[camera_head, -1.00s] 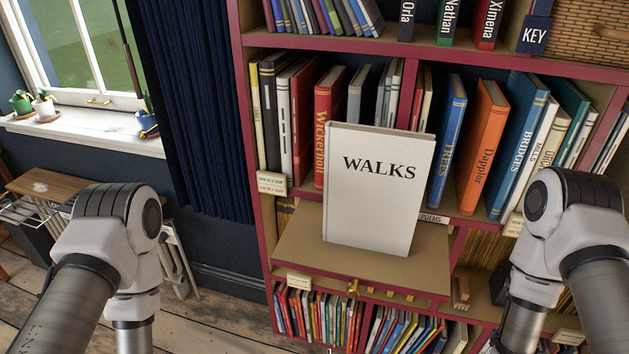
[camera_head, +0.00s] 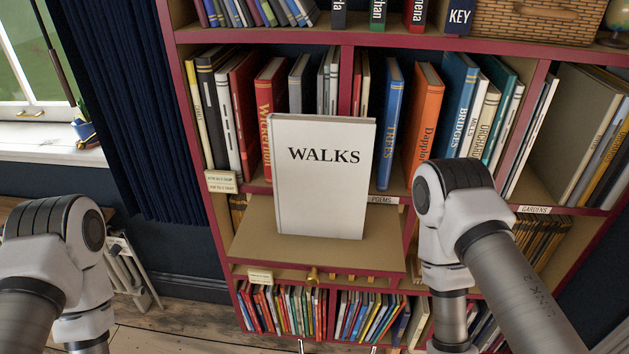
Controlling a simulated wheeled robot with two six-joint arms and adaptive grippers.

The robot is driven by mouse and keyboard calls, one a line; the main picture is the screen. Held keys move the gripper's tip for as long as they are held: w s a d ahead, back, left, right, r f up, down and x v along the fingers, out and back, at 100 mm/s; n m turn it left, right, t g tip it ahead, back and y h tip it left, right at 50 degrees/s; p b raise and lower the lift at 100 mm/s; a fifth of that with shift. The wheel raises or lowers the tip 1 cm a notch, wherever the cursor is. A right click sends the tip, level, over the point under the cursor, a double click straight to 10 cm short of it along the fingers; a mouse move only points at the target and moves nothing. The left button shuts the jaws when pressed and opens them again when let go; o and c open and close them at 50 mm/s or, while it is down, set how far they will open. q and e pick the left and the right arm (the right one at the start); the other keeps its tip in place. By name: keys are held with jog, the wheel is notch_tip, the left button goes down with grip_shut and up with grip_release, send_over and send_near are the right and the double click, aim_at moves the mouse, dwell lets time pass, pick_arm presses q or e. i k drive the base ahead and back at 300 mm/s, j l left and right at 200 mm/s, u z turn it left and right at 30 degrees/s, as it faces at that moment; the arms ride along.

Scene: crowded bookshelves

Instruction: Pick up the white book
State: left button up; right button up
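The white book (camera_head: 322,195), with WALKS on its cover, stands upright on a pull-out wooden board (camera_head: 300,250) in front of the middle shelf. Its cover faces me. My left arm comes in at the lower left and my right arm at the lower right. Both show only their elbows and links, and both are apart from the book.
The red-edged bookshelf has a blue TREES book (camera_head: 389,125), an orange Dapplo book (camera_head: 423,118) and a blue BRIDGES book (camera_head: 456,100) behind the board. Small books (camera_head: 283,308) fill the shelf below. A dark blue curtain (camera_head: 140,110) and window are at left.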

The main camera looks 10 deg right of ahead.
aim_at(321, 164)
jog(key=i+j+z, duration=0.25)
jog(key=j+z, duration=0.3)
jog(key=i+j+z, duration=0.25)
jog(key=j+z, duration=0.25)
jog(key=j, duration=0.2)
